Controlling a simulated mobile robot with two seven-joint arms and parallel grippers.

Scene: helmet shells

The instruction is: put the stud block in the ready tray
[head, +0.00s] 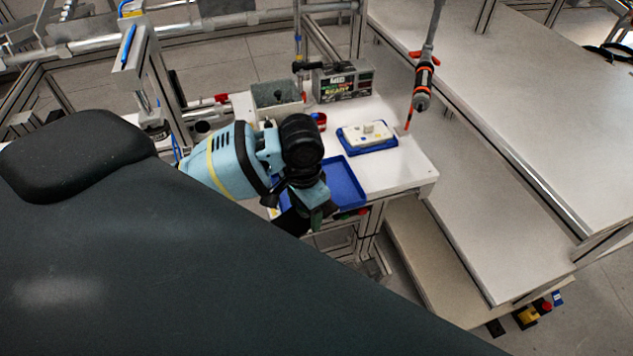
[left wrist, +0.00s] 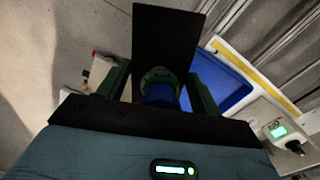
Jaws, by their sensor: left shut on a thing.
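My left gripper (head: 310,212) is at the front left of the white bench, over the near edge of an empty blue tray (head: 346,180). In the left wrist view its two green fingers (left wrist: 160,90) are shut on a dark, flat-faced piece (left wrist: 166,35), which appears to be the stud block. A round grey part and a blue part show between the fingers. In the head view the dark piece (head: 290,222) is partly hidden by the gripper. The blue tray also shows in the left wrist view (left wrist: 222,84). I cannot read which tray is the ready tray. My right gripper is out of view.
A white block (head: 365,133) sits on a smaller blue tray (head: 383,147) behind. A grey bin (head: 277,97) and a lettered box (head: 342,83) stand at the back. An orange-black tool (head: 423,85) hangs at the right. A long white table (head: 510,190) is clear.

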